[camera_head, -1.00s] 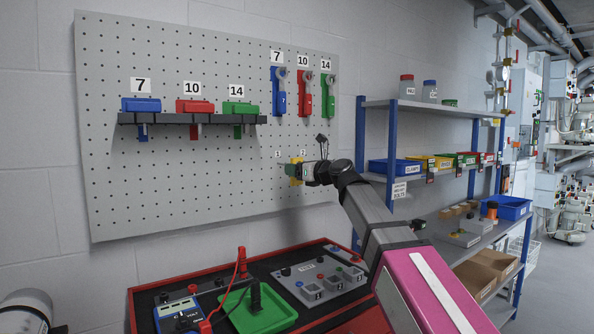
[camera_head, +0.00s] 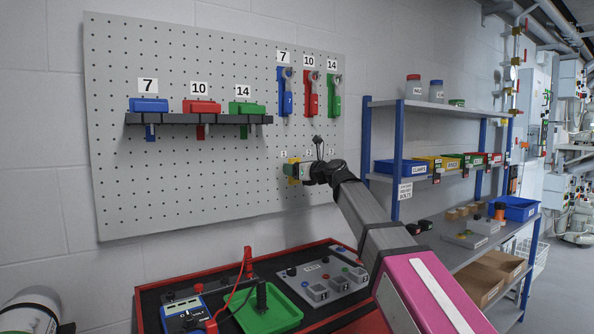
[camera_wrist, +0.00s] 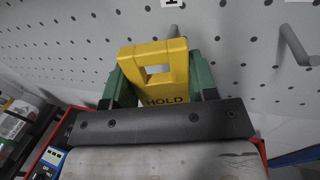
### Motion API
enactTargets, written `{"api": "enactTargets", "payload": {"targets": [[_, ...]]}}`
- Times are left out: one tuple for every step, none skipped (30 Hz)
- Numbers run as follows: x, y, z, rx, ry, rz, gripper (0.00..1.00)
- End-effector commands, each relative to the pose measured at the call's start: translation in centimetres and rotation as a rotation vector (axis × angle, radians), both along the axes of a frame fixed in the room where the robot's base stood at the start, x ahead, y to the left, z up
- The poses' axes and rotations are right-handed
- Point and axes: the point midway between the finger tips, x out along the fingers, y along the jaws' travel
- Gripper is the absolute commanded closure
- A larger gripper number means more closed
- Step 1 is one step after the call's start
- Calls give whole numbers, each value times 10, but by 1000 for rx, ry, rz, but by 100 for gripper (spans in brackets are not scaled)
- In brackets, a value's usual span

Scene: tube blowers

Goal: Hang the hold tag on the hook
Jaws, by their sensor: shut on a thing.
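The yellow hold tag (camera_wrist: 160,72), with a square opening near its top and the word HOLD below, is held upright between the green fingers of my gripper (camera_wrist: 155,92). It also shows as a small yellow patch in the head view (camera_head: 289,171), close to the pegboard below label 1. A grey hook (camera_wrist: 174,31) shows just beyond the tag's top edge in the wrist view; whether they touch is unclear. A second grey hook (camera_wrist: 293,45) stands out to the right, apart from the tag.
The pegboard (camera_head: 180,70) carries a shelf of coloured blocks (camera_head: 198,119) and several hanging tools (camera_head: 310,93) above my gripper. A red-edged bench (camera_head: 320,265) with a green tray (camera_head: 268,315) lies below. Shelving (camera_head: 440,106) stands at the right.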

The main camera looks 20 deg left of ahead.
Motion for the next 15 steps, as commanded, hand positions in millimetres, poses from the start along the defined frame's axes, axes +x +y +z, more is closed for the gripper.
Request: {"api": "enactTargets", "payload": {"targets": [[2, 3, 0, 0, 0, 0, 73], [3, 4, 0, 0, 0, 0, 73], [5, 6, 0, 0, 0, 1, 73], [6, 7, 0, 0, 0, 1, 73], [6, 8, 0, 0, 0, 1, 73], [8, 10, 0, 0, 0, 1, 73], [9, 11, 0, 0, 0, 1, 73], [10, 12, 0, 0, -1, 1, 73], [11, 14, 0, 0, -1, 1, 73], [12, 15, 0, 0, -1, 1, 73], [13, 16, -1, 0, -1, 1, 73], [14, 18, -1, 0, -1, 1, 73], [15, 19, -1, 0, -1, 1, 73], [16, 20, -1, 0, -1, 1, 73], [17, 22, -1, 0, -1, 1, 73]]}}
